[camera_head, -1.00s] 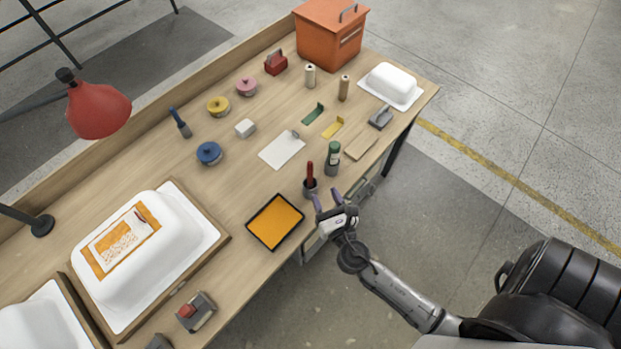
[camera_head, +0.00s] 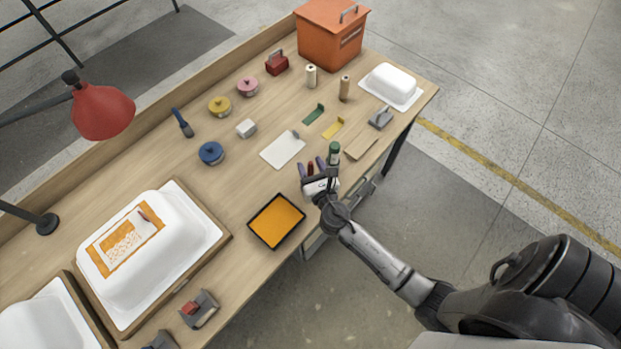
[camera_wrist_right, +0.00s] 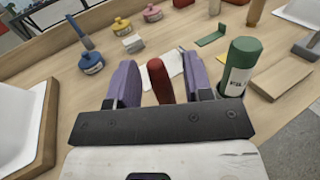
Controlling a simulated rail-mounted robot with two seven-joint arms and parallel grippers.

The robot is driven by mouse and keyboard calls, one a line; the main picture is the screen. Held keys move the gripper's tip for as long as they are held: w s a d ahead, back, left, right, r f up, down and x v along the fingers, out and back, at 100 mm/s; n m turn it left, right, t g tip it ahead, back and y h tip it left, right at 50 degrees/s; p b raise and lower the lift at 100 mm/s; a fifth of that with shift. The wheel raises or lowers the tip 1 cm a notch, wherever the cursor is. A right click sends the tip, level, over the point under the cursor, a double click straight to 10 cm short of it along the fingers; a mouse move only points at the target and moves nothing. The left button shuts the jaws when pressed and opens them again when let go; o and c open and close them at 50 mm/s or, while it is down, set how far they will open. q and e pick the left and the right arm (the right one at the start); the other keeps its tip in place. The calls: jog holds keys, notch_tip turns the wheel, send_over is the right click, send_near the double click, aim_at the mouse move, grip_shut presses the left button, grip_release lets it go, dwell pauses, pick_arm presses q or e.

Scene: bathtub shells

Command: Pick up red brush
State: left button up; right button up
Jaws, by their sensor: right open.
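The red brush (camera_head: 310,168) stands upright near the table's front edge, with only its red handle showing. In the right wrist view the red handle (camera_wrist_right: 160,80) rises between the two purple fingers, and its lower part is hidden behind my gripper body. My right gripper (camera_head: 311,167) is open, with one finger on each side of the handle. I see a gap on both sides of the handle in the wrist view (camera_wrist_right: 160,84). My left gripper is not in view.
A green bottle (camera_wrist_right: 238,68) stands close to the right finger. An orange paint tray (camera_head: 276,221) lies to the left of my right gripper. A white sheet (camera_head: 283,149) lies behind the brush. A large white tub shell (camera_head: 185,235) stands at left.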

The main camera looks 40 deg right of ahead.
jog(key=shift+w, duration=0.1)
grip_shut()
dwell(0.4)
